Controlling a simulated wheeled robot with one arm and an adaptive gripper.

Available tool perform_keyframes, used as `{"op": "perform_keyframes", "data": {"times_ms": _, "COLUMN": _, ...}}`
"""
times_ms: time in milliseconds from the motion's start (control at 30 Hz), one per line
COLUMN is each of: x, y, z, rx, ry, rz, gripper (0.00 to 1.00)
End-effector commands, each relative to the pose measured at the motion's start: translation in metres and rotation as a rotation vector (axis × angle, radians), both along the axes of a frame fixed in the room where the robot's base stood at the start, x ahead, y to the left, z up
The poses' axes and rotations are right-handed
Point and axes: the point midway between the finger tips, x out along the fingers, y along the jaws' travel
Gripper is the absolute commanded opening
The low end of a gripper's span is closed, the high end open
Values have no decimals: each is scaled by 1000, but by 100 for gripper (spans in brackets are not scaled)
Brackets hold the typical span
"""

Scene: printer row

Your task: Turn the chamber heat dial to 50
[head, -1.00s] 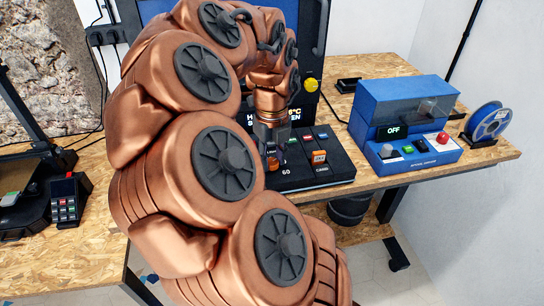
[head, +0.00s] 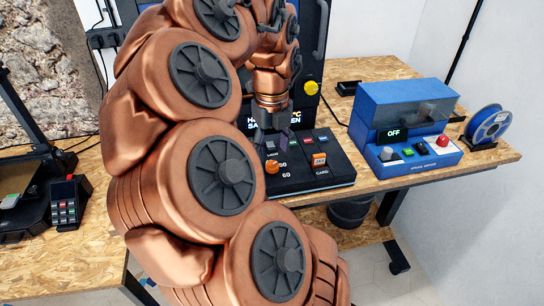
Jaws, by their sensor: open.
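A black control panel (head: 325,178) sits on the wooden bench in front of the blue printer. An orange knob (head: 272,167) stands at its left front, with a white "60" printed just below right of it. I take this knob to be the chamber heat dial; its pointer and most of its scale are too small or hidden to read. My gripper (head: 271,138) points down above and behind the knob in the picture. My copper arm hides the panel's left side and part of the printer.
The panel also carries an orange rocker switch (head: 319,160) and several small coloured buttons. A yellow knob (head: 311,88) is on the printer front. A blue machine reading OFF (head: 405,145) and a blue spool (head: 487,122) stand right. A card terminal (head: 67,200) stands left.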

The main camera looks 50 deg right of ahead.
Motion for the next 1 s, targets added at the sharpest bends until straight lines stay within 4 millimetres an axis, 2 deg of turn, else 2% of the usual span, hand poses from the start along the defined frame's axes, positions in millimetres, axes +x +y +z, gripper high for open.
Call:
{"op": "perform_keyframes", "data": {"times_ms": 200, "x": 0, "y": -1, "z": 34, "rx": -4, "ry": -2, "rz": -1, "gripper": 60}}
{"op": "perform_keyframes", "data": {"times_ms": 500, "x": 0, "y": -1, "z": 67, "rx": -3, "ry": -1, "rz": -1, "gripper": 60}}
{"op": "perform_keyframes", "data": {"times_ms": 700, "x": -1, "y": 0, "z": 75, "rx": 2, "ry": 2, "rz": -1, "gripper": 60}}
{"op": "perform_keyframes", "data": {"times_ms": 1000, "x": -1, "y": 0, "z": 76, "rx": 0, "ry": 1, "rz": -1, "gripper": 60}}
